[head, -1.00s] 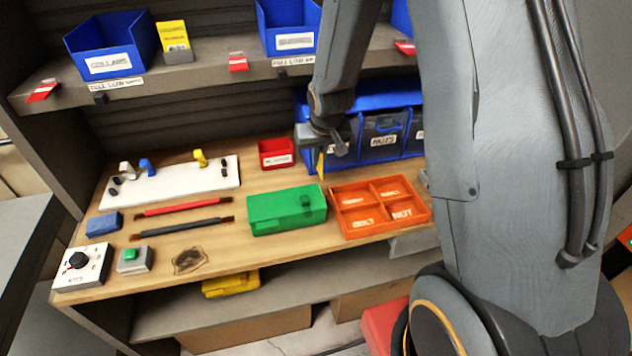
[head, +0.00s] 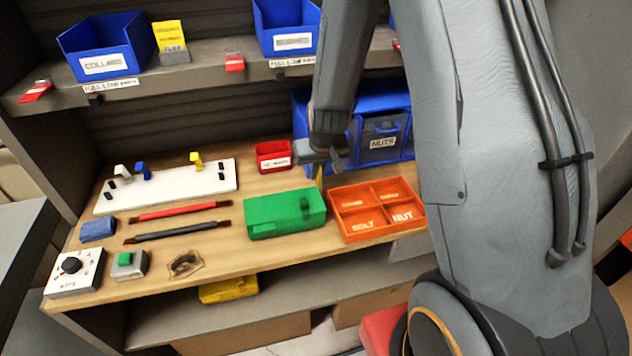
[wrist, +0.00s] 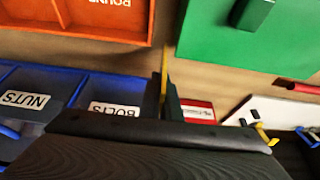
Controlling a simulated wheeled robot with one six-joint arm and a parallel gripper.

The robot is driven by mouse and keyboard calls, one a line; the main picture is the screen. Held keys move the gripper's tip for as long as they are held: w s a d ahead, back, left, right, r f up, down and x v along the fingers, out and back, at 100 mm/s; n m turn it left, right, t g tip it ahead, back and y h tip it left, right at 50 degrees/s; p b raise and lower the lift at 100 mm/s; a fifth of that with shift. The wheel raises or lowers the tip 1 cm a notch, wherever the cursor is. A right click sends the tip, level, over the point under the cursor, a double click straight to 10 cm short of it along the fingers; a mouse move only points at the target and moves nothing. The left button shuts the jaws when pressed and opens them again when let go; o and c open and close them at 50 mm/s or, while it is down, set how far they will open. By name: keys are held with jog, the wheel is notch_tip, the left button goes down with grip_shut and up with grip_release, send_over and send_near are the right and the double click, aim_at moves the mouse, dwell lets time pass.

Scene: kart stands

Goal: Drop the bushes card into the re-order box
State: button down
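My gripper (head: 319,166) is shut on a thin yellow card, seen edge-on in the wrist view (wrist: 166,72) between the dark fingers (wrist: 165,98). Its print cannot be read, so I cannot confirm it is the bushes card. In the head view only a sliver of yellow shows below the gripper. The small red box (head: 274,156) with a white label, seemingly the re-order box, stands on the bench just left of my gripper. It also shows in the wrist view (wrist: 199,108), right of the fingers. The card is apart from the box.
A green case (head: 285,215) and an orange divided tray (head: 377,213) lie in front. Blue drawers (head: 383,145) stand behind and right. A white board with hooks (head: 170,190) lies left. Another yellow card (head: 169,36) stands on the shelf above, beside a blue bin (head: 105,50).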

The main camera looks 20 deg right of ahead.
jog(key=shift+f+b, duration=1.5)
jog(key=shift+b, duration=0.1)
jog(key=shift+f, duration=0.1)
jog(key=c, duration=2)
grip_release()
